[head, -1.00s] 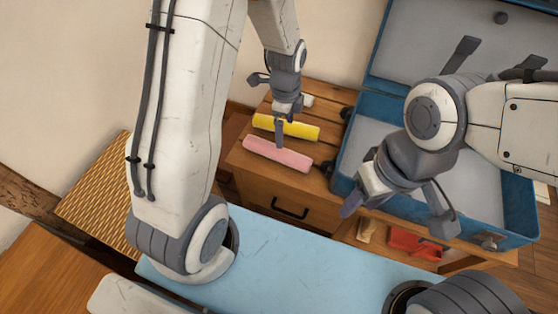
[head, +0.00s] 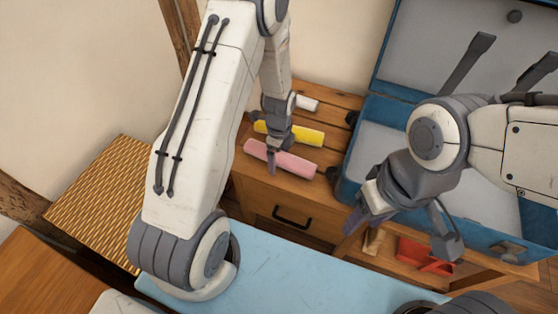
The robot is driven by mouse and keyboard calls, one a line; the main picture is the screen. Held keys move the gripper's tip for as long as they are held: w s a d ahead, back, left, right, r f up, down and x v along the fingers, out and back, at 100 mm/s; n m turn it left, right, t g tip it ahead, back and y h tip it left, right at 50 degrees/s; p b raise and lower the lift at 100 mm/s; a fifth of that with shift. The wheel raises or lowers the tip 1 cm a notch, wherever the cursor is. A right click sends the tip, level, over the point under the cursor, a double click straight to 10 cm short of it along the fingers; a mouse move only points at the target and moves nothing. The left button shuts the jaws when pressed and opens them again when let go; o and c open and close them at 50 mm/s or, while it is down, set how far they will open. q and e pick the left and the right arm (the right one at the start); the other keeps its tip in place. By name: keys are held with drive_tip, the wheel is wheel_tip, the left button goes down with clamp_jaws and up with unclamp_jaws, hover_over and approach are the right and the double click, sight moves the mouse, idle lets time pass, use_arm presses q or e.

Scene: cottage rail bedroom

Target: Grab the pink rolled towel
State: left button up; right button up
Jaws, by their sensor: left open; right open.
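The pink rolled towel (head: 290,163) lies on the wooden nightstand top, near its front edge. My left gripper (head: 270,148) is open, with a finger in front of the towel's middle-left part and hiding some of it. I cannot tell whether it touches the towel. My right gripper (head: 398,222) is open and empty, in front of the blue suitcase, to the right of the towel.
A yellow rolled towel (head: 308,136) lies just behind the pink one, and a white roll (head: 306,103) behind that. The open blue suitcase (head: 372,108) stands to the right. A red object (head: 420,255) sits low on a shelf. A woven surface (head: 100,195) is at left.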

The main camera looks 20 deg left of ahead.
use_arm(q)
drive_tip(key=shift+f, duration=0.3)
drive_tip(key=c, duration=1.3)
drive_tip(key=shift+c, duration=0.5)
drive_tip(key=shift+r, duration=0.2)
